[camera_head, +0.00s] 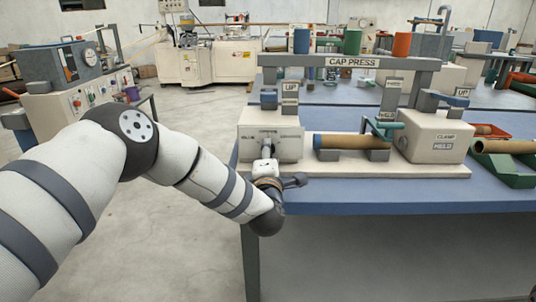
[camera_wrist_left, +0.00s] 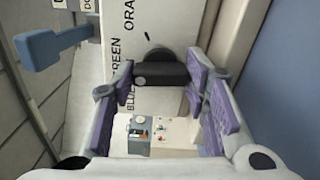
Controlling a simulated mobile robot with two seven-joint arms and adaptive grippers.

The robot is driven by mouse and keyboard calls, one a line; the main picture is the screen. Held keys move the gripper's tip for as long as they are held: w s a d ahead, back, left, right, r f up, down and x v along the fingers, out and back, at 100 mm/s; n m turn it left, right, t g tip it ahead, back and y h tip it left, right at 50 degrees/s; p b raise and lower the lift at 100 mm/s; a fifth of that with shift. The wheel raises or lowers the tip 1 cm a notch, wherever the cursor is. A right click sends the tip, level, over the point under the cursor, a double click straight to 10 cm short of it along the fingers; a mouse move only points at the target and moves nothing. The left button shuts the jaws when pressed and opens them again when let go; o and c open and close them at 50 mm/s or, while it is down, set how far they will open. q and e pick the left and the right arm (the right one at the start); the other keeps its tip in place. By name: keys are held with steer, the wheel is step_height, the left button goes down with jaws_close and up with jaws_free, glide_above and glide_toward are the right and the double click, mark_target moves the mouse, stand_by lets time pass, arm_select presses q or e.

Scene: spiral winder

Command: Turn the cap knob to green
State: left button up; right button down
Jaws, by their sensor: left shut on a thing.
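The cap press (camera_head: 352,62) stands on the blue table. Its left block (camera_head: 252,118) has a grey front panel with small lettering. My left gripper (camera_head: 266,170) is at this panel and covers the knob in the head view. In the left wrist view the black cap knob (camera_wrist_left: 160,73) sits between the purple-padded fingers, and my left gripper (camera_wrist_left: 160,80) is shut on it. BLUE, GREEN and partly hidden ORANGE lettering (camera_wrist_left: 118,60) shows on the panel by the knob. Which word the knob points to I cannot tell. My right gripper is out of view.
A blue lever (camera_wrist_left: 50,48) stands near the panel. A brown tube (camera_head: 340,141) lies on the press bed beside the clamp block (camera_head: 435,135). Blue, green and orange caps (camera_head: 352,41) stand on top of the press. A green cradle (camera_head: 505,165) holds another tube at the right.

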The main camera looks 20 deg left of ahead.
arm_select(q)
steer(key=shift+m, duration=0.6)
steer(key=o, duration=1.1)
steer(key=shift+o, duration=0.2)
steer(key=shift+s, duration=0.1)
steer(key=v, duration=0.8)
